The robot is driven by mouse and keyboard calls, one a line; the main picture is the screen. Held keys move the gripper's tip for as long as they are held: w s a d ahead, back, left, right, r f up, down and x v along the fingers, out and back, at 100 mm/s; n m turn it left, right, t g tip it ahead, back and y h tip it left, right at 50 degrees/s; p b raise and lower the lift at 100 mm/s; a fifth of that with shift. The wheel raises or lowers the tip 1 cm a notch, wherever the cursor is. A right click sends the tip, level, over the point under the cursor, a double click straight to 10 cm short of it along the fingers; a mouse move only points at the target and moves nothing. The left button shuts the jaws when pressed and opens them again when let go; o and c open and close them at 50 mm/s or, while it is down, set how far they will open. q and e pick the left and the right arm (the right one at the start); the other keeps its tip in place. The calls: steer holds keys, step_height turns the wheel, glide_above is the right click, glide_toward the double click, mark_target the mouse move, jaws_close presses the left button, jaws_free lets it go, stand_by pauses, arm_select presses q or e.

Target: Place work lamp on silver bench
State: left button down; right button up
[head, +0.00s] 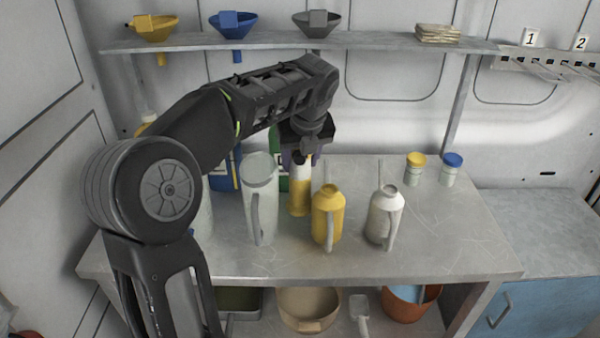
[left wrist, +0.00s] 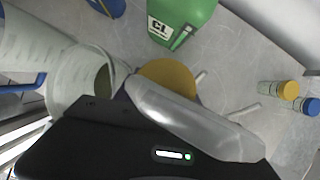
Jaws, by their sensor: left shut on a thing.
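The work lamp (head: 299,190), with a yellow lower part and a whitish upper part, is roughly upright over the silver bench (head: 445,225). My left gripper (head: 302,157) is shut on its upper end. In the left wrist view the lamp's pale translucent part (left wrist: 195,118) lies along the black gripper. Whether the lamp's base touches the bench cannot be told. My right gripper is not in view.
A clear measuring jug (head: 260,200), a yellow can (head: 328,215) and a white can (head: 384,215) stand close by. A green container (left wrist: 185,18) is behind. Two small capped bottles (head: 415,168) (head: 451,168) stand at the back right. The bench's right front is clear.

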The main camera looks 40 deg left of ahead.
mark_target(306, 158)
arm_select(q)
steer(key=shift+f, duration=2)
steer(key=c, duration=0.7)
jaws_free()
steer(key=v, duration=1.2)
steer(key=shift+d, duration=0.1)
